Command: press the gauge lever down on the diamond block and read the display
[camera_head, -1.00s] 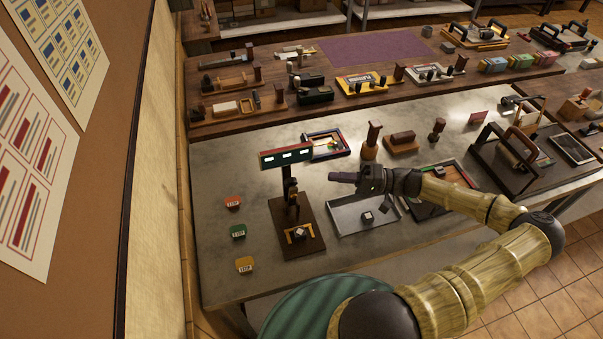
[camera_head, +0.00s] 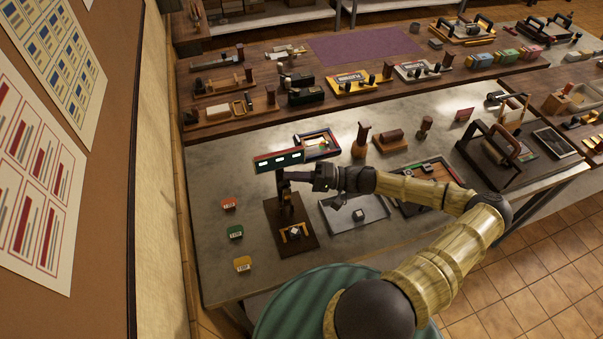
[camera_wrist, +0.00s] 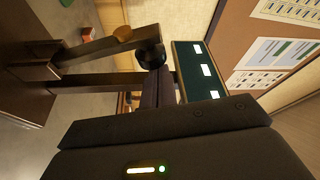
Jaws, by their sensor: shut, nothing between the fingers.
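The gauge stands on a dark wooden base (camera_head: 276,214) near the left of the metal table. A small light block (camera_head: 294,231) sits in a yellowish holder on the base, below the lever area. My gripper (camera_head: 283,177) is shut and empty beside the gauge column, just under the display. In the wrist view, the column parts and a round dark knob (camera_wrist: 150,56) lie close to my fingers. Contact with the lever cannot be told.
Orange, green and yellow tags (camera_head: 242,264) stand left of the gauge. A grey tray (camera_head: 372,224) with a small block lies to its right. A colour-framed tray (camera_head: 318,155) and wooden stamps (camera_head: 362,140) stand behind.

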